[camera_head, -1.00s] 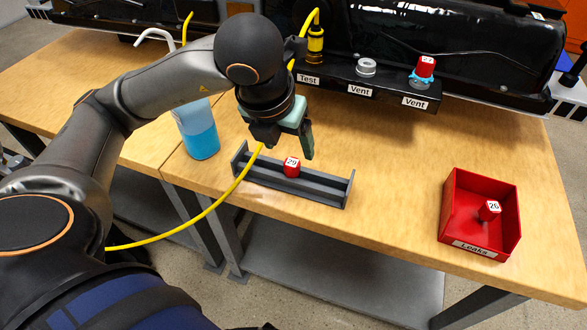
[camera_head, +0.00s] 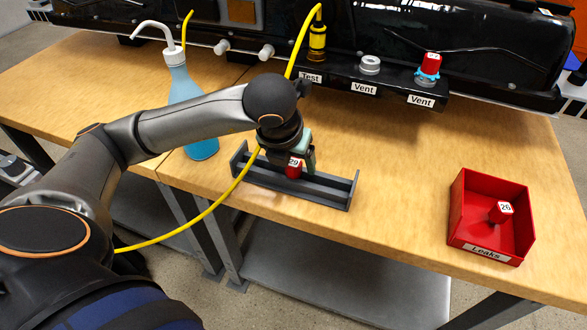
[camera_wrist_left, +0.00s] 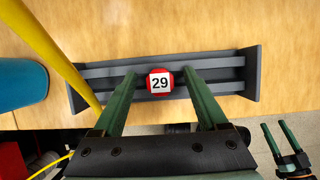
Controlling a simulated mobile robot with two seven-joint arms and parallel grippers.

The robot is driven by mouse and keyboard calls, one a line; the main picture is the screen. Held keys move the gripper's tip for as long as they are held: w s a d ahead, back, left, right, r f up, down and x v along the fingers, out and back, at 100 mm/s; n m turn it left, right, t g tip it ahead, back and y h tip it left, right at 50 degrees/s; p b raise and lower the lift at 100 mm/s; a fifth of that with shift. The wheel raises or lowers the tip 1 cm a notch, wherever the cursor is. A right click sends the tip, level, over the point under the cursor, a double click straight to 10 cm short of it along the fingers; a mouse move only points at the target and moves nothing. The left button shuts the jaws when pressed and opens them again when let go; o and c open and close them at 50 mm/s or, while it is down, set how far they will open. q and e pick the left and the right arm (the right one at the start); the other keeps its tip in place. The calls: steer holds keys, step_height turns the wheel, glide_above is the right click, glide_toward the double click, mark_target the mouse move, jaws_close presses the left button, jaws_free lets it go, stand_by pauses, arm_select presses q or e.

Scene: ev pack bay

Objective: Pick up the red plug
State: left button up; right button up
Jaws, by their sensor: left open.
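The red plug (camera_head: 293,172), with a white top label reading 29, stands in the grey rack (camera_head: 330,196) on the bench. In the left wrist view the plug (camera_wrist_left: 160,83) sits between the green fingers of my left gripper (camera_wrist_left: 160,76); the rack (camera_wrist_left: 250,75) runs across behind it. In the head view my left gripper (camera_head: 296,163) is low over the rack and partly hides the plug. My right gripper (camera_wrist_left: 281,137) shows at the lower right of the wrist view, fingers apart and empty.
A yellow hose (camera_head: 215,207) passes close left of the gripper. A blue bottle (camera_head: 200,148) stands left behind the arm. A red Leaks bin (camera_head: 462,215) holds a red plug 26 (camera_head: 501,212). The black manifold (camera_head: 392,85) carries another red plug (camera_head: 431,64). Bench between rack and bin is clear.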

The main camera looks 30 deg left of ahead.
arm_select(q)
steer(key=shift+w+f, duration=0.1)
steer(key=shift+f, duration=0.2)
jaws_close()
stand_by(0.4)
